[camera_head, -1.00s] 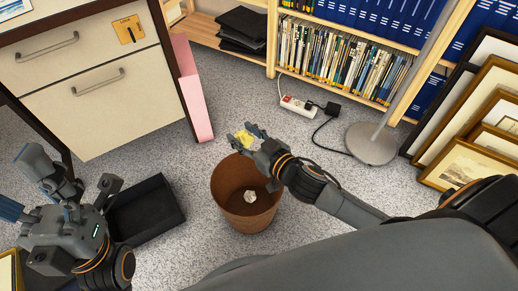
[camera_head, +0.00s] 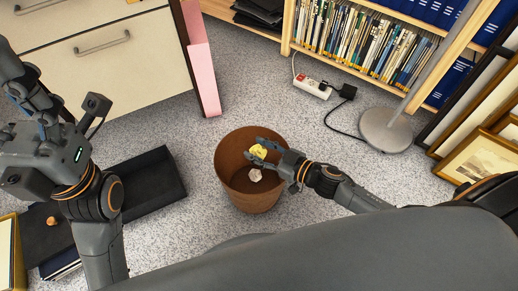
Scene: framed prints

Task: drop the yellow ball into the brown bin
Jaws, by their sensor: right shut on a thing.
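The brown bin (camera_head: 228,166) stands upright on the carpet in the middle of the view. A crumpled white ball lies inside it. My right gripper (camera_head: 259,156) reaches in from the right over the bin's opening. It is shut on the yellow ball (camera_head: 258,151), which looks crumpled and shows between the fingers above the bin. My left gripper (camera_head: 55,125) is at the left, well away from the bin. Its fingers are not clear enough to tell whether they are open or shut.
A black tray (camera_head: 150,185) lies on the floor left of the bin. A white power strip (camera_head: 312,87) with a cord and a lamp base (camera_head: 386,130) stand behind right. Framed prints (camera_head: 480,160) lean at the right.

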